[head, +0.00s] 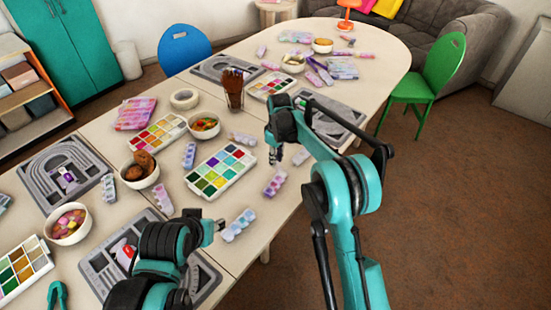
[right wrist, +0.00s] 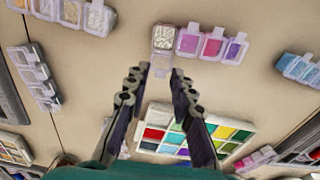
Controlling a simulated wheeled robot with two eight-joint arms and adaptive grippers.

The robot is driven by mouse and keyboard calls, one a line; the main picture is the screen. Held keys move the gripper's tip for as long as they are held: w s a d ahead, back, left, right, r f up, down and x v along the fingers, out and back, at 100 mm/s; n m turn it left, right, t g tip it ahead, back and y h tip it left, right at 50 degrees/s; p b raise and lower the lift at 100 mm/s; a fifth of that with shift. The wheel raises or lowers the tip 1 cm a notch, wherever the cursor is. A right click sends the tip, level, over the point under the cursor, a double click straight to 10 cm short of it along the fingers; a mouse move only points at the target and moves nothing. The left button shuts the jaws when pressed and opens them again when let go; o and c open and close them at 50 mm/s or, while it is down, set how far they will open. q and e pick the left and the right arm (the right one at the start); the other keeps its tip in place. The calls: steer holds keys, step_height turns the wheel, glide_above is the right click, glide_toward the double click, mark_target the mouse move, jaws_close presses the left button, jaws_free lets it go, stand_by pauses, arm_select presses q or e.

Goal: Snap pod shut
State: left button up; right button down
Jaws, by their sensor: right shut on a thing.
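A pod strip (head: 275,182) with pink and purple compartments lies near the table's right edge. In the right wrist view its end pod (right wrist: 163,38) holds silvery beads, beside pink and purple pods (right wrist: 211,45). A clear flap (right wrist: 160,68) stands out from the end pod, between my fingertips. My right gripper (head: 275,156) is shut on this pod's clear part; it also shows in the right wrist view (right wrist: 162,70). I cannot tell how far the lid is open. My left gripper (head: 218,227) is over the near table, its fingertips too unclear to judge.
A paint palette (head: 222,171) lies left of the strip. A blue pod strip (head: 239,225) lies nearer, and a pale strip (head: 300,156) beyond the right gripper. Bowls, a brush cup (head: 233,90) and grey bead boards (head: 62,172) crowd the table. The green chair (head: 430,75) stands right.

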mark_target(278, 166)
steer(key=shift+s+d+r+t+y, duration=0.1)
steer(key=shift+s+d+t+y, duration=0.2)
steer(key=shift+y, duration=0.25)
steer(key=shift+s+d+t+y, duration=0.15)
steer(key=shift+d+t+y, duration=0.2)
steer(key=shift+y, duration=0.2)
steer(key=shift+s+d+t+y+b, duration=0.3)
steer(key=shift+d+t+y, duration=0.15)
steer(key=shift+y, duration=0.25)
steer(key=shift+s+d+t+y+b, duration=0.15)
steer(key=shift+d+t+y+b, duration=0.2)
steer(key=shift+y, duration=0.35)
steer(key=shift+f, duration=0.2)
steer(key=c, duration=1.6)
jaws_free()
